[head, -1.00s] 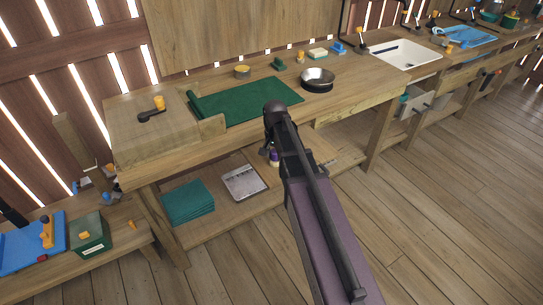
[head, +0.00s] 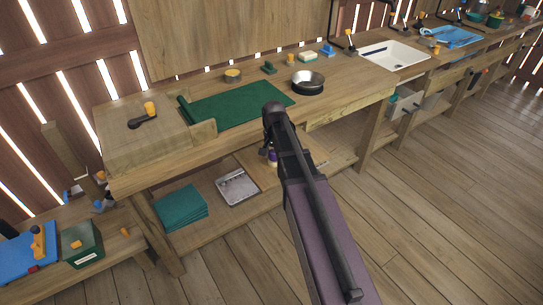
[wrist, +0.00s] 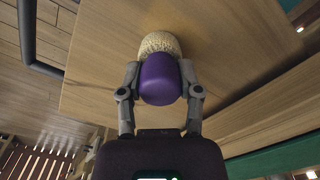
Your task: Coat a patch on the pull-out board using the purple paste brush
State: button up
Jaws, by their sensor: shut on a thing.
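The paste brush (wrist: 159,80) has a rounded purple handle and a pale, cream-coloured bristle head. My gripper (wrist: 162,88) is shut on the purple handle, one finger on each side. In the wrist view the bristle end faces a broad, light wooden board (wrist: 105,75); I cannot tell whether the bristles touch it. No paste patch shows on the visible wood. In the head view a bit of the purple brush (head: 272,157) shows beside my arm, below the bench front. A light wooden board (head: 318,152) shows there too, partly hidden by my arm.
The bench (head: 340,92) carries a green mat (head: 235,105), a dark bowl (head: 308,82) and small items at the back. The lower shelf holds folded green cloths (head: 181,206) and a grey tray (head: 237,188). The floor at right is clear.

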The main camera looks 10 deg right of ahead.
jog(key=shift+w+d+f, duration=0.1)
jog(key=shift+w+d, duration=0.1)
jog(key=shift+d, duration=0.4)
jog(key=shift+w+d, duration=0.2)
jog(key=shift+d, duration=0.35)
jog(key=shift+d, duration=0.15)
jog(key=shift+w+d, duration=0.25)
jog(key=shift+d, duration=0.5)
jog(key=shift+w+d, duration=0.25)
jog(key=shift+d, duration=0.5)
jog(key=shift+w+d, duration=0.3)
jog(key=shift+d, duration=0.5)
jog(key=shift+w+d, duration=0.3)
jog(key=shift+d, duration=0.5)
jog(key=shift+w+d, duration=0.25)
jog(key=shift+d, duration=0.55)
jog(key=shift+w+d, duration=0.25)
jog(key=shift+d, duration=0.55)
